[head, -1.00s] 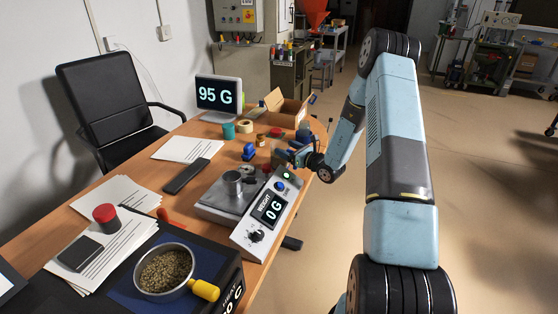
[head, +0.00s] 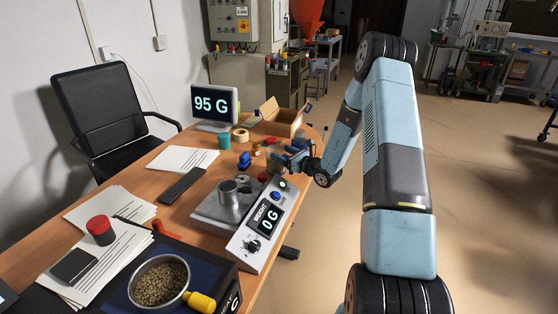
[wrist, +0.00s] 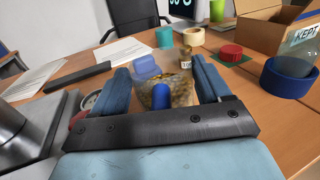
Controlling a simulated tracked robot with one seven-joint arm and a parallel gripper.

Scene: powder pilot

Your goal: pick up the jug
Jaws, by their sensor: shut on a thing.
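The jug (wrist: 183,92) is a clear vessel with brownish granules inside and a blue handle (wrist: 160,97) facing the wrist camera. My gripper (wrist: 160,68) has one blue finger on each side of it and is shut on it. In the head view my gripper (head: 299,160) is low over the right side of the desk, just beyond the scale. There the jug is mostly hidden by the gripper, and I cannot tell whether it touches the desk.
The scale (head: 262,222) reads 0 G and bears a metal cup (head: 228,190). A monitor (head: 212,105) shows 95 G. A cardboard box (head: 283,122), tape roll (head: 240,134) and teal cup (head: 224,141) stand behind. A pan of granules (head: 158,283) is at the front.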

